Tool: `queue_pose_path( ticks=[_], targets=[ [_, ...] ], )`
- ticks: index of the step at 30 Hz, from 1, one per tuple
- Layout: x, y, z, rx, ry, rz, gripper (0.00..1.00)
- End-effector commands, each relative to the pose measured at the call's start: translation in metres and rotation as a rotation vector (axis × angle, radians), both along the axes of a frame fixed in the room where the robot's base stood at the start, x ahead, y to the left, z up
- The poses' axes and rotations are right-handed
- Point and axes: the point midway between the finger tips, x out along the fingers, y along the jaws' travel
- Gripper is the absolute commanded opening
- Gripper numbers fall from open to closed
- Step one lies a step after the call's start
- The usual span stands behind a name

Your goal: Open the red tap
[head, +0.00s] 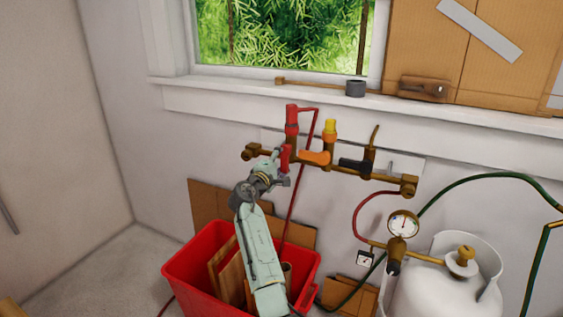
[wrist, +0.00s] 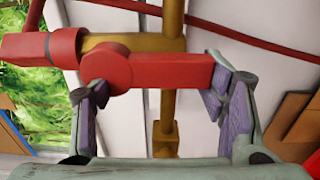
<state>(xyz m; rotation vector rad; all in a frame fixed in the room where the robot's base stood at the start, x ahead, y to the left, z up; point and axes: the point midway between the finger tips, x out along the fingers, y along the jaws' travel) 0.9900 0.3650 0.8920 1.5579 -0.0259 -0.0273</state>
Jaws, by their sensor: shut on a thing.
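The red tap (head: 292,121) is the left one of three taps on a brass pipe manifold against the white wall. Its red lever (head: 285,156) is at the tap's lower front, partly behind my gripper (head: 276,171). In the wrist view, the red lever (wrist: 165,71) lies across the picture between my two purple-padded fingers (wrist: 155,90). The left finger meets its rounded end and the right finger its other end. My gripper is shut on the lever. A brass pipe (wrist: 168,105) runs behind it.
An orange lever (head: 315,158) and a black lever (head: 354,165) sit close to the right on the same manifold. A red crate (head: 188,272) with boards stands below my arm. A white gas cylinder (head: 440,295) with gauge and hoses stands at right.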

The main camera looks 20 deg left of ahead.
Motion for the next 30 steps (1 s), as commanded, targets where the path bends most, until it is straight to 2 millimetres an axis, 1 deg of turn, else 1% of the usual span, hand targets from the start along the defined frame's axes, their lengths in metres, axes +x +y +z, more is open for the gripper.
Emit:
queue_pose_path(
  ticks=[1, 10, 20, 23, 26, 30],
  targets=[
    [0.000, 0.000, 0.001, -0.009, -0.003, -0.001, 0.67],
    [0.000, 0.000, 0.000, -0.005, -0.001, -0.001, 0.87],
    [-0.001, 0.000, 0.000, -0.003, -0.001, 0.000, 0.87],
    [-0.007, 0.001, -0.001, -0.002, -0.001, 0.001, 0.87],
    [-0.019, 0.001, -0.001, -0.001, -0.001, 0.001, 0.87],
    [-0.046, 0.002, -0.001, 0.000, -0.001, 0.002, 0.87]
  ],
)
